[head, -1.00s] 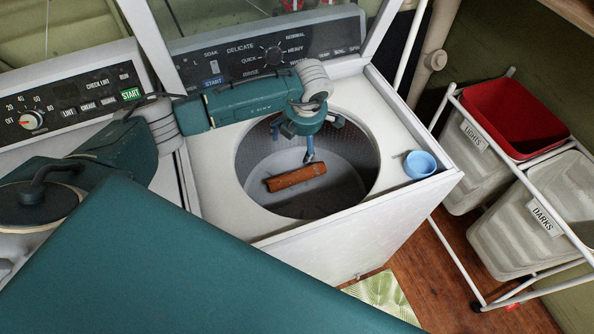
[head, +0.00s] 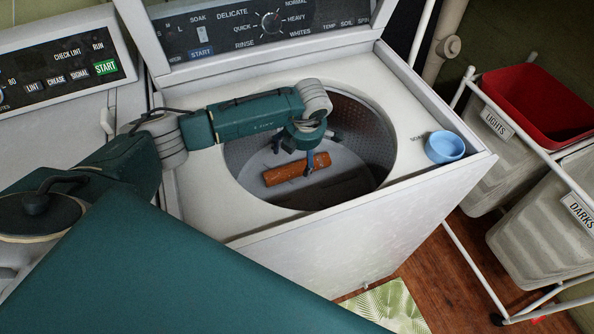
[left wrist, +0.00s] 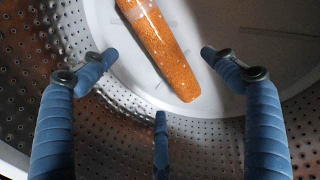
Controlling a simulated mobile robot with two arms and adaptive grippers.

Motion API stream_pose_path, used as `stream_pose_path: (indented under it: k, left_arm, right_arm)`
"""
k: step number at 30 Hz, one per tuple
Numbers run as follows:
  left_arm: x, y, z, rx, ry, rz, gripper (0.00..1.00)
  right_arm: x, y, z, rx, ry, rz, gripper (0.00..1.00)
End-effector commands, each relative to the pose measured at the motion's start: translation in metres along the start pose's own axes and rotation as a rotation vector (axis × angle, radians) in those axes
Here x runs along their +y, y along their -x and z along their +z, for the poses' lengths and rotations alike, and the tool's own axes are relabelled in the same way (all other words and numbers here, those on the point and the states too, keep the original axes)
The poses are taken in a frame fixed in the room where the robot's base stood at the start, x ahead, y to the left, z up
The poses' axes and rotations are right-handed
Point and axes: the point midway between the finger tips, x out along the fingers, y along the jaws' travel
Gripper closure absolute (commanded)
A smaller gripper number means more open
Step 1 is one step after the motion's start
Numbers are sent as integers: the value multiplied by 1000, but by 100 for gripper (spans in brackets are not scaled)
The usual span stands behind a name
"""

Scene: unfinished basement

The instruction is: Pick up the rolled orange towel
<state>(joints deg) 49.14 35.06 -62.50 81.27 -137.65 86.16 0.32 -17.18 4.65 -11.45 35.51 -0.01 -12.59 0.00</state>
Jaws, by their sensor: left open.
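The rolled orange towel (head: 290,171) lies in the open drum of the washing machine (head: 440,194). In the left wrist view the towel (left wrist: 165,55) lies beyond the fingertips, between the two side fingers and slanting from top left to lower right. My left gripper (head: 308,150) reaches down into the drum over the towel, and one finger overlaps it in the head view. The gripper's blue fingers (left wrist: 155,62) are spread open with nothing between them. I cannot tell whether any finger touches the towel. My right gripper is not in view.
The perforated drum wall (left wrist: 30,60) surrounds the gripper closely. A blue cup (head: 445,147) stands on the washer's right top edge. A dryer (head: 60,95) is at left.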

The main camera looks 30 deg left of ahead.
Motion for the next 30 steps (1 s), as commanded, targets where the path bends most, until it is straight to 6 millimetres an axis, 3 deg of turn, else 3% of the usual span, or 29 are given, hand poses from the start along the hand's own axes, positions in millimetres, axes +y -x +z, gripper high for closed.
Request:
stream_pose_path:
  k: [3, 11, 19, 29, 30]
  left_arm:
    - [0, -19, -1, 3, 0, -1, 14]
    - [1, -39, 0, 2, 0, 0, 14]
    - [2, -76, 3, 3, 0, 0, 14]
    - [2, -84, 3, 0, -1, 1, 14]
    - [2, -84, 3, 0, -1, 1, 22]
  right_arm:
    - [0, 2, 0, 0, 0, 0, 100]
    - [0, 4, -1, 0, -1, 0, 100]
    - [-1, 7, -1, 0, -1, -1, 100]
    - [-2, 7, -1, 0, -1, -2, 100]
    - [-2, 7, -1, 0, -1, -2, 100]
